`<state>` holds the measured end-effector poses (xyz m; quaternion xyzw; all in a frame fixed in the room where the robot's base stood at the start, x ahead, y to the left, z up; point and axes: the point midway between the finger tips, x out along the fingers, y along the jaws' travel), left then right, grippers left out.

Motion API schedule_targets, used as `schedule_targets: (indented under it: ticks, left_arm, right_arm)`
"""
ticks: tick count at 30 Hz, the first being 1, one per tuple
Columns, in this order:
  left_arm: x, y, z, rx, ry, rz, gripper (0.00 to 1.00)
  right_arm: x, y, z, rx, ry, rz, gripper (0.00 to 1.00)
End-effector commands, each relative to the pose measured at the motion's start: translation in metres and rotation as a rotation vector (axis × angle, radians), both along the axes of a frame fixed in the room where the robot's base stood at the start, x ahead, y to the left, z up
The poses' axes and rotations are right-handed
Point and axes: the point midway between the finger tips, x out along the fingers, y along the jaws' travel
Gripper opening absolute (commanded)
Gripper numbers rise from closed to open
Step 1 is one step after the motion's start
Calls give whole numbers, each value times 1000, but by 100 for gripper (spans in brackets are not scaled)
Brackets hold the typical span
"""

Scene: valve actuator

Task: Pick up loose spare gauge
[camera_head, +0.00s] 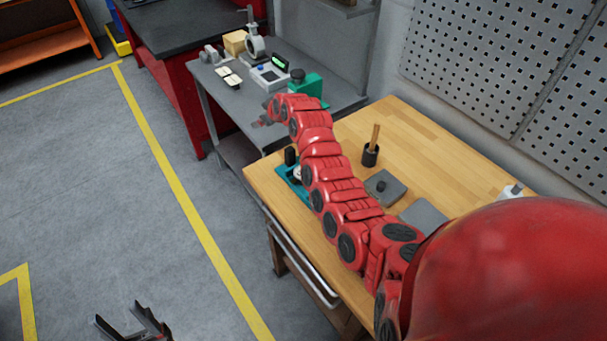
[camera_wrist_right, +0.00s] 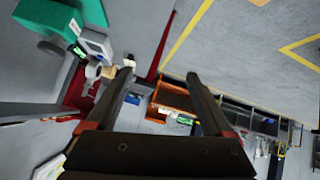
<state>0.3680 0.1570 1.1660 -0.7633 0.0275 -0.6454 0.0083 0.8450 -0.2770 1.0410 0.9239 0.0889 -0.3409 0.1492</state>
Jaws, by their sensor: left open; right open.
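I cannot make out a loose spare gauge for certain. A teal fixture (camera_head: 286,172) with a black knob and a pale round part stands at the wooden bench's left edge, partly hidden by my right arm. My right gripper (camera_head: 262,121) is at the end of the red arm, near the grey table's front edge; in the right wrist view (camera_wrist_right: 160,74) its fingers are apart with nothing between them. My left gripper (camera_head: 135,324) is open and empty, low at the left above the floor.
A wooden bench (camera_head: 400,130) holds a black cup (camera_head: 370,155) and a grey plate (camera_head: 385,188). The grey table (camera_head: 215,85) behind carries a ring-shaped instrument (camera_head: 255,46), a meter (camera_head: 270,75) and a green block (camera_head: 308,87). The floor at left is clear.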

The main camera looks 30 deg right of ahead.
Motion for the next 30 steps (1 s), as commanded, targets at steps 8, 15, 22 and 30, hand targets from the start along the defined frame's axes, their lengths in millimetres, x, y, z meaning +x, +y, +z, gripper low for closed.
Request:
schedule_targets:
  ticks: [8, 15, 22, 30]
  left_arm:
    - [0, 0, 2, 0, 0, 0, 56]
    - [0, 0, 4, 0, 0, 0, 56]
    - [0, 0, 11, 0, 0, 0, 56]
    - [0, 0, 6, 0, 0, 0, 56]
  right_arm:
    - [-117, -36, 38, -183, 606, 270, 86]
    - [-174, -51, 54, -224, 825, 338, 86]
    - [-176, -49, 25, -220, 835, 343, 86]
    - [-175, -50, -27, -224, 833, 341, 86]
